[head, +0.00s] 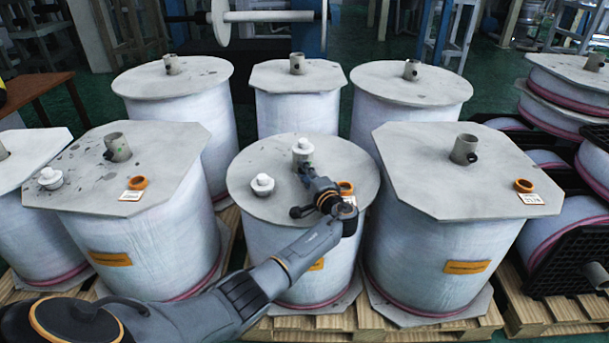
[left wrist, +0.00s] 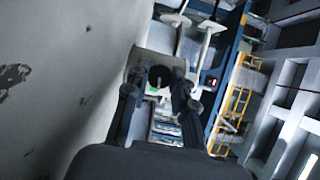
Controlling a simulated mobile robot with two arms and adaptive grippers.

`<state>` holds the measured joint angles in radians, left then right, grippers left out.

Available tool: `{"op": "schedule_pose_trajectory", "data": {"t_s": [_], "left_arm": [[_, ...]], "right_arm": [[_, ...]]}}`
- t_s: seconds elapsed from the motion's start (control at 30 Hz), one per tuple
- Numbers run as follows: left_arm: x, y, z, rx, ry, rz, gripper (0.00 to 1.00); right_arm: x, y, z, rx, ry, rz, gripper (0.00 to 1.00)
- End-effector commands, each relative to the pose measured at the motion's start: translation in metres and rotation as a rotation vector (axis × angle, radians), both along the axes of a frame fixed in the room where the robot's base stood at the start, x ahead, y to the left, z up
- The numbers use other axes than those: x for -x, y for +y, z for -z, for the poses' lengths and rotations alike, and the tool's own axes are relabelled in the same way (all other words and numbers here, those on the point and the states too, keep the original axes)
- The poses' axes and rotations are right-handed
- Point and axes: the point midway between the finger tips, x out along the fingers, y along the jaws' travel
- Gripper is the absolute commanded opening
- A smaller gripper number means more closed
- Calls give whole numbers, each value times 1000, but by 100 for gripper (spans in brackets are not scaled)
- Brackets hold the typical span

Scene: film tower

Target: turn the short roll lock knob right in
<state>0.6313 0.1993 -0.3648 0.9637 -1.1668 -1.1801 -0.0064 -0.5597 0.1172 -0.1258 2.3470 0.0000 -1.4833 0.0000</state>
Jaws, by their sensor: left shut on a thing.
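The front middle roll (head: 300,240) is a white wrapped drum with a round grey top plate (head: 250,160). A pale core piece (head: 302,146) with a white cap and a green mark stands on the plate. My left gripper (head: 306,172) reaches over the plate to the side of this core. In the left wrist view, a dark round knob (left wrist: 159,76) sits between its fingers (left wrist: 157,84), beside a green mark on the grey core. The fingers are shut on the knob. They largely hide it in the head view. The right gripper is not in view.
A loose white plug (head: 262,184) and an orange ring (head: 346,187) lie on the same plate. Taller rolls with bare cores stand left (head: 150,240) and right (head: 440,235), with more rolls behind. Wooden pallets (head: 400,325) are below. A brown table (head: 35,90) stands at the far left.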

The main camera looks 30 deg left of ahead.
Motion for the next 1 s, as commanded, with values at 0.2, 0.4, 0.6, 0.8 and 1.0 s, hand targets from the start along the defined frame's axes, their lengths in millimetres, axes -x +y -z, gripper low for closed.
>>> {"op": "schedule_pose_trajectory", "data": {"t_s": [0.2,0.4,0.6,0.8,1.0], "left_arm": [[0,-1,1,-22,16,4,0],[0,-1,1,-24,17,4,0],[0,-1,1,-23,16,4,34],[0,-1,1,-23,16,2,48],[1,-2,1,-23,15,2,48]], "right_arm": [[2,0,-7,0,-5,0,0],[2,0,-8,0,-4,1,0],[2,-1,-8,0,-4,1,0],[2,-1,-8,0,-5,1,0],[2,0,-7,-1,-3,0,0]]}}
